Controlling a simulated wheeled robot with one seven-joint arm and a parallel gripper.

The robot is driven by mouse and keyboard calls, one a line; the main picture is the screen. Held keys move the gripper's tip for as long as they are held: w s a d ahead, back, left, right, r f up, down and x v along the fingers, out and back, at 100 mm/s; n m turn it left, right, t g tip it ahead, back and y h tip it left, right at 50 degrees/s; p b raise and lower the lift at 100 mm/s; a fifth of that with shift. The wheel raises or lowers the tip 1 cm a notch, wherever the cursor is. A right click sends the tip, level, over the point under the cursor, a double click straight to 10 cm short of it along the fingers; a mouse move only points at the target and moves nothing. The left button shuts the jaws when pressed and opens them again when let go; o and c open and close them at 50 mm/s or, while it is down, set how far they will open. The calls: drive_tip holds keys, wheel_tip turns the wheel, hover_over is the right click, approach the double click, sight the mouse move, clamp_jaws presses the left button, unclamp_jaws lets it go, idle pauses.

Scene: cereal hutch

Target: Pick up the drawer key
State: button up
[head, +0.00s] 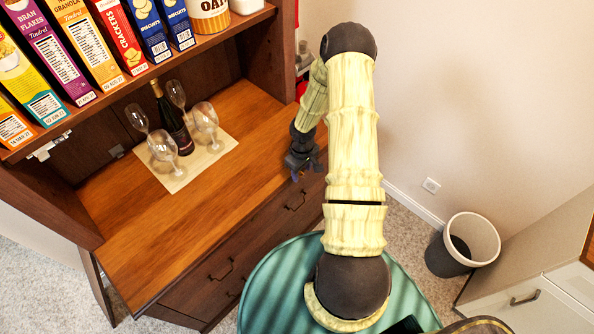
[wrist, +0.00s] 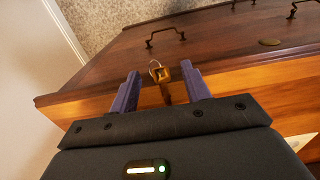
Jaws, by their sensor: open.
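The drawer key, a small brass piece with a ring-shaped top (wrist: 156,70), shows in the wrist view at the cabinet's top edge, near the drawer front. My gripper (wrist: 160,69) is open, its two purple fingers on either side of the key, with visible gaps. I cannot tell whether the fingertips are level with the key in depth. In the head view my gripper (head: 305,172) is at the right end of the wooden counter, by its front edge. The key cannot be made out there.
The counter (head: 130,240) holds a mat (head: 178,184) with a dark bottle (head: 172,122) and several wine glasses (head: 163,147). A shelf of cereal boxes (head: 60,55) hangs above. Drawer handles (wrist: 165,38) stick out from the front. A bin (head: 463,245) stands on the floor at right.

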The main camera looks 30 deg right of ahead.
wheel_tip(320, 180, down, 2)
drive_tip(key=shift+f, duration=0.1)
idle(0.4)
